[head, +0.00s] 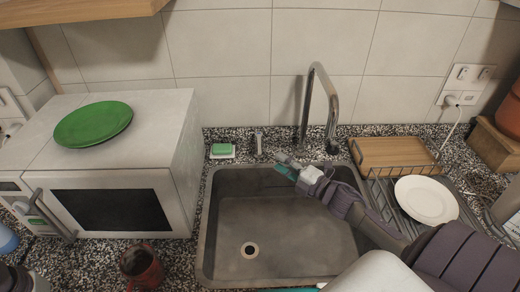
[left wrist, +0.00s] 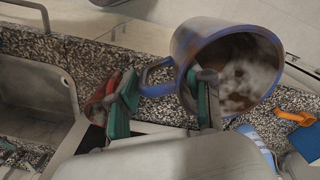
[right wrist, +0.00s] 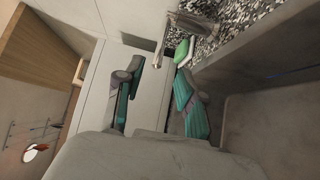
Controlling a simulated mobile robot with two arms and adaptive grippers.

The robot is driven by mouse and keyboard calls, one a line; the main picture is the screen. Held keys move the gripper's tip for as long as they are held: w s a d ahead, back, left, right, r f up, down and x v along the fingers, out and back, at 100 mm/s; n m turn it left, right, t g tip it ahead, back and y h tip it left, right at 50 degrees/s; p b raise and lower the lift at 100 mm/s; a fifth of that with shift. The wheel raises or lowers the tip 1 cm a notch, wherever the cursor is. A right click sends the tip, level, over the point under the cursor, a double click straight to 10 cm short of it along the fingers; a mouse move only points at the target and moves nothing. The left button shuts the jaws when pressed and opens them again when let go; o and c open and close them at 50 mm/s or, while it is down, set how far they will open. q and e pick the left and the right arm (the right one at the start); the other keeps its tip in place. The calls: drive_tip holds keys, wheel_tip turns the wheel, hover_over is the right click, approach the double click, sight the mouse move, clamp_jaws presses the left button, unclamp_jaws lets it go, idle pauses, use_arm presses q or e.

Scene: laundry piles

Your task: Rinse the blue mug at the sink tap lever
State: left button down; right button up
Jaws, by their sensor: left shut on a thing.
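The blue mug (left wrist: 185,45) shows in the left wrist view, tilted with its mouth facing the camera and brownish and whitish stains inside. My left gripper (left wrist: 163,108) is shut on it near the handle, with one finger at the mug's mouth. I cannot make out the mug in the head view. The steel sink (head: 287,277) has a chrome tap (head: 334,100) behind it. A small chrome lever (head: 258,142) stands left of the tap and also shows in the right wrist view (right wrist: 163,42). My right gripper (head: 285,168) is open and empty over the sink's back edge, apart from the lever.
A green sponge (head: 222,149) lies left of the lever. A white microwave (head: 185,150) with a green plate (head: 93,124) on top stands left of the sink. A dark red mug (head: 141,265) stands in front of it. A rack with a white plate (head: 427,200) is at right.

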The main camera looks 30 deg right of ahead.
sight(259, 148)
drive_tip(key=shift+b+x, duration=0.85)
drive_tip(key=shift+x, duration=3.85)
drive_tip(key=shift+a, duration=0.1)
drive_tip(key=shift+c, duration=0.3)
clamp_jaws()
